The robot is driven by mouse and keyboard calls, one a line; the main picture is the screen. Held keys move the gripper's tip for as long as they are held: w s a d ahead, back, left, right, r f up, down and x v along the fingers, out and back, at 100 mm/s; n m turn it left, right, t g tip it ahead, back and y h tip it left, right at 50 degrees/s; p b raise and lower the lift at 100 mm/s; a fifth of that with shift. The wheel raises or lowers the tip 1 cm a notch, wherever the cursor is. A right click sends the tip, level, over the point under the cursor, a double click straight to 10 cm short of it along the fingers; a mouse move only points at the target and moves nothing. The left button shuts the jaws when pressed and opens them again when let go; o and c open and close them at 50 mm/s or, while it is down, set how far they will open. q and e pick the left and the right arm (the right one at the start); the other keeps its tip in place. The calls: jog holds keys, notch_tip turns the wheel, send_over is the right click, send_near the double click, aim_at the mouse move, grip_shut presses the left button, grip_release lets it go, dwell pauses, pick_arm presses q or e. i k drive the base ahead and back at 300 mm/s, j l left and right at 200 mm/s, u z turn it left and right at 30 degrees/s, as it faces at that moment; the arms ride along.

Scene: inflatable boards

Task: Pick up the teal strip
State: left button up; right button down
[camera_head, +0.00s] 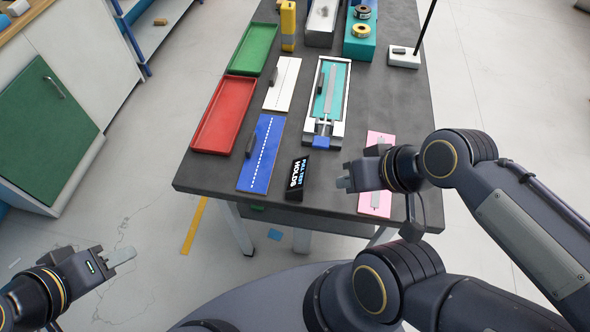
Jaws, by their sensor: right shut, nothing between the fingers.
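A teal strip (341,77) lies flat inside a white-framed fixture (342,120) on the dark table. A long grey bar and a dark handled piece cover part of it. My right gripper (343,176) is over the table's front right part, below the fixture in the picture and apart from it. It is shut and empty, beside a pink card. My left gripper (128,256) is out over the floor at the lower left, far from the table. Its fingers are seen edge-on, so I cannot tell if they are open.
A black sign (297,178) stands near the table's front edge. A blue board (262,165), white board (282,84), red tray (224,116) and green tray (254,47) lie left of the fixture. A teal box (359,48) stands behind; a pink card (380,137) lies right.

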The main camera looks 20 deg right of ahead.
aim_at(329, 92)
jog(key=i+j+z, duration=0.45)
jog(key=j, duration=0.15)
jog(key=j+z, duration=0.25)
jog(key=i+j+z, duration=0.25)
jog(key=j, duration=0.2)
jog(key=k+l, duration=0.05)
jog(key=k, duration=0.05)
